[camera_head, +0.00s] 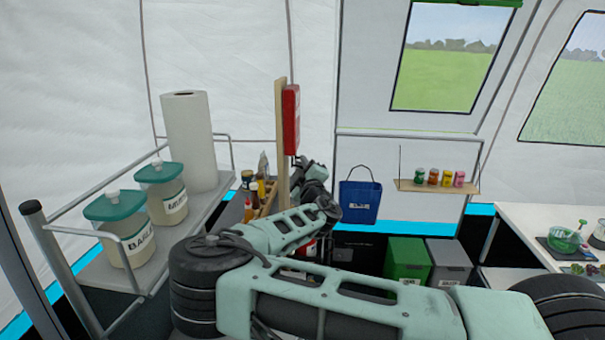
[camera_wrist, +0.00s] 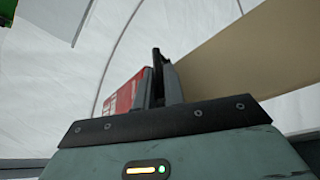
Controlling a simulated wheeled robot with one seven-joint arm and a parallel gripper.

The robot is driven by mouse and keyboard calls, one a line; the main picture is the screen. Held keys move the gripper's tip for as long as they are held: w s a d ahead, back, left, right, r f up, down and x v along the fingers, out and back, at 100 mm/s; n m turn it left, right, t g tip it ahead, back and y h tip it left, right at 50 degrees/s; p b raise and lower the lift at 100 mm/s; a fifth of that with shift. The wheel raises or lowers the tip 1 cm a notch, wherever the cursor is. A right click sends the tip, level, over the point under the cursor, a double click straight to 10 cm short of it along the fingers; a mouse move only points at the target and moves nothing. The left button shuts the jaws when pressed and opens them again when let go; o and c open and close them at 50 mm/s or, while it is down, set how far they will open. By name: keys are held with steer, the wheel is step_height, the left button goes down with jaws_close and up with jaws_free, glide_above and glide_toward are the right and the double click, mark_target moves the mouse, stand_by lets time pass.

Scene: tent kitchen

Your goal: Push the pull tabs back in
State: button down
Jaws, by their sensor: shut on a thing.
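A red box (camera_head: 291,118) is fixed on an upright wooden board (camera_head: 281,140) in the head view. In the wrist view the red box (camera_wrist: 125,92) shows left of the fingers, and the pale wooden board (camera_wrist: 250,50) fills the right. My gripper (camera_wrist: 160,75) has its dark fingers close together, seen nearly edge-on, between box and board. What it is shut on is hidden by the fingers. In the head view my gripper (camera_head: 303,165) is small and dark, just below the red box and right of the board. I cannot make out any pull tab.
A metal-railed shelf (camera_head: 190,232) at left holds two teal-lidded jars (camera_head: 130,225) and a paper roll (camera_head: 190,140). Bottles (camera_head: 256,190) stand by the board. Green and grey bins (camera_head: 407,258) stand below.

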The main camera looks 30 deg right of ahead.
steer(key=shift+r, duration=0.4)
steer(key=c, duration=1.5)
jaws_free()
steer(key=shift+f, duration=0.1)
steer(key=shift+s+f, duration=0.1)
steer(key=shift+s+a+f+b, duration=0.1)
steer(key=shift+s+f+b, duration=0.1)
steer(key=shift+s+b, duration=0.15)
steer(key=b+v, duration=0.7)
steer(key=v, duration=0.9)
steer(key=shift+s, duration=0.25)
